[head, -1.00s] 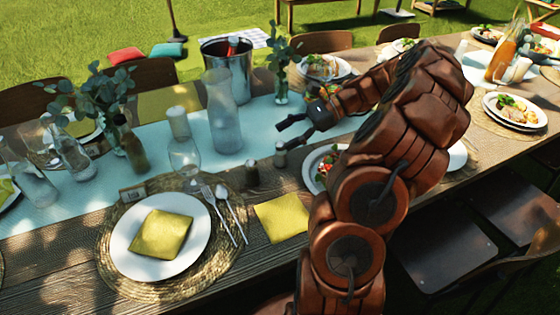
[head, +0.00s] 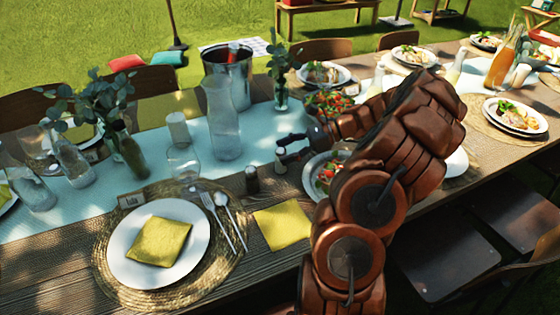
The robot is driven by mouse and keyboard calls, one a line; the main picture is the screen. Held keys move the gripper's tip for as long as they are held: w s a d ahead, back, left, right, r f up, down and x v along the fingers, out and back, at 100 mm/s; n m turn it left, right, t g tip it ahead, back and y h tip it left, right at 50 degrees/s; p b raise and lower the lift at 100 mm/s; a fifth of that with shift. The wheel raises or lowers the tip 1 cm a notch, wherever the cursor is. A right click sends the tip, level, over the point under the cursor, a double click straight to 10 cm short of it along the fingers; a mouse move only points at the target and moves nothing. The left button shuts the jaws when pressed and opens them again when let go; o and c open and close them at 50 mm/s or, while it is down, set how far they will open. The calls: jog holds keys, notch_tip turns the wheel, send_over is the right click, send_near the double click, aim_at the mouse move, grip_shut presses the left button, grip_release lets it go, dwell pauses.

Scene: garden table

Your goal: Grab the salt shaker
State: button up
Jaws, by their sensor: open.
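Two small shakers stand on the wooden table (head: 60,275) near the edge of the pale runner. The lighter one (head: 280,163), which looks like the salt shaker, is right at my gripper (head: 284,147). The darker one (head: 252,181) stands a little to the left and nearer the camera. My gripper is open, coming in from the right with its fingers low, around or just above the top of the lighter shaker. I cannot tell whether the fingers touch it. My arm hides part of the table to the right.
A plate with a yellow napkin (head: 158,242) lies on a woven mat at the left front. A glass carafe (head: 222,120) and a wine glass (head: 183,160) stand behind and left of the shakers. A salad plate (head: 313,180) sits close to the right, partly behind my arm.

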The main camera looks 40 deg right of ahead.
jog(key=shift+x, duration=0.8)
grip_shut()
